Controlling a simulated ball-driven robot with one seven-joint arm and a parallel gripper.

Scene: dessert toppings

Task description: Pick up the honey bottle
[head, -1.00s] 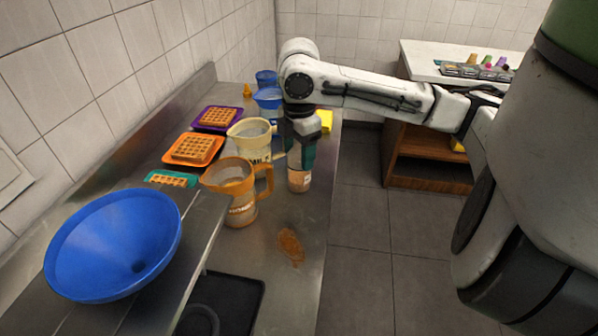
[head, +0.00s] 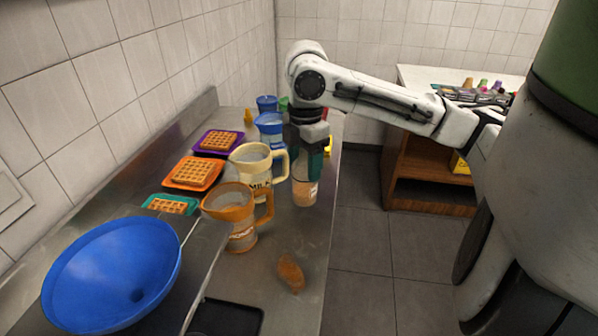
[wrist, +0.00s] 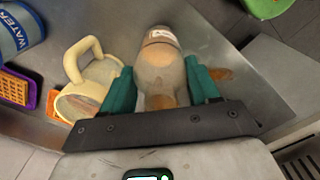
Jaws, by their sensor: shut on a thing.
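The honey bottle (head: 304,194) is a clear, brownish bottle with a pale label; its lettering is not readable. It is upright in the head view near the counter's right edge, beside the milk jug. My gripper (head: 308,163) points down with its teal fingers shut on the bottle's upper part. In the wrist view the honey bottle (wrist: 160,65) lies between the two fingers of my gripper (wrist: 159,72), one on each side. The bottle seems slightly above the counter, but the gap is hard to see.
A cream milk jug (head: 250,178) and an orange jug (head: 228,208) stand close left of the bottle. Waffles lie on purple (head: 208,148), orange (head: 174,185) and teal (head: 154,202) trays. A blue bowl (head: 90,270) is nearest. A brown patch (head: 290,275) lies on the counter.

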